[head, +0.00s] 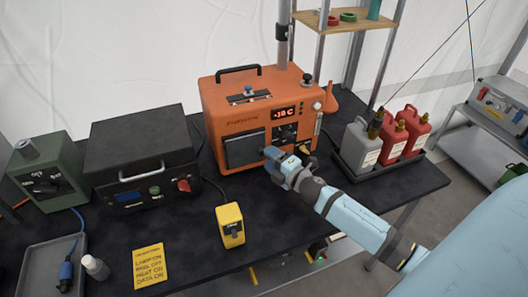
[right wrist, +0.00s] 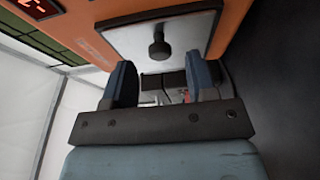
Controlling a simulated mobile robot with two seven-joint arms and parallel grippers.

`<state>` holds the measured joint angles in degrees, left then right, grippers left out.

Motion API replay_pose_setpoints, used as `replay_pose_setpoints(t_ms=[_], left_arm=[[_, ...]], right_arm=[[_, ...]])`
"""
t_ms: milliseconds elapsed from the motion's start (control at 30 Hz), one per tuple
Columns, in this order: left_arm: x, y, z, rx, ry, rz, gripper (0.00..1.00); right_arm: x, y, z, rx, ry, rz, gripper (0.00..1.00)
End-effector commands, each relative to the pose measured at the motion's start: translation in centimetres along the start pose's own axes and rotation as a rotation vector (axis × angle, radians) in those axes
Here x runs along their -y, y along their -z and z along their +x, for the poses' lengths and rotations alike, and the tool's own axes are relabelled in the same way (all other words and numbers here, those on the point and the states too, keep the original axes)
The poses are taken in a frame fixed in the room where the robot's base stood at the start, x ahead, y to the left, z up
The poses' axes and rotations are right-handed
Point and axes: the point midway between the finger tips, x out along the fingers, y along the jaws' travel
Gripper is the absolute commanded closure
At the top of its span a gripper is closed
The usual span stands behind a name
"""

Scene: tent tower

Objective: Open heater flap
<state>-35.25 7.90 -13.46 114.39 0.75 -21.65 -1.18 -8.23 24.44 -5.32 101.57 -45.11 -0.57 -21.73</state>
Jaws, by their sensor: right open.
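The orange heater (head: 255,100) stands at the back of the black table, its red display reading about -18 C. Its dark grey flap (head: 243,150) is at the lower left of the front and appears flush with it. In the right wrist view the flap (right wrist: 125,30) is a grey plate with a round black knob (right wrist: 159,46) on a short stem. My right gripper (head: 270,156) is open in front of the heater, at the flap's right side. In the right wrist view its blue fingers (right wrist: 160,85) are apart, with the knob beyond their tips. My left gripper is out of view.
A black case (head: 140,150) with a handle and a green box (head: 47,172) stand left of the heater. A small yellow device (head: 230,225) sits in front. Red and grey canisters (head: 392,137) stand on a tray at right. A yellow note (head: 149,265) lies near the front edge.

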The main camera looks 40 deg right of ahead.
Motion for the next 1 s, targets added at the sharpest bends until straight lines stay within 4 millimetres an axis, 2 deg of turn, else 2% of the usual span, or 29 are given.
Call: replay_pose_setpoints(t_ms=[100,200,567,667,800,1000], left_arm=[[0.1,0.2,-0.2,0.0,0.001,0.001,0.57],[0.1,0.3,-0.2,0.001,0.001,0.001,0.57],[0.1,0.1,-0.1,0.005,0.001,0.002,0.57],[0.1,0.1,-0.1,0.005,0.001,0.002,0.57],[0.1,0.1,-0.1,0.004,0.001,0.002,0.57],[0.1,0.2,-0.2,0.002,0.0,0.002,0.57]], right_arm=[[-0.1,0.0,1.8,0.001,-0.001,0.001,0.48],[-0.1,0.0,2.6,0.0,0.0,0.002,0.48],[0.0,0.0,3.2,0.0,0.0,0.001,0.48],[0.0,0.0,3.1,0.0,0.0,0.001,0.66],[0.0,0.0,3.1,0.0,0.0,0.001,0.98],[0.0,0.1,3.3,0.0,0.0,0.002,1.0]])
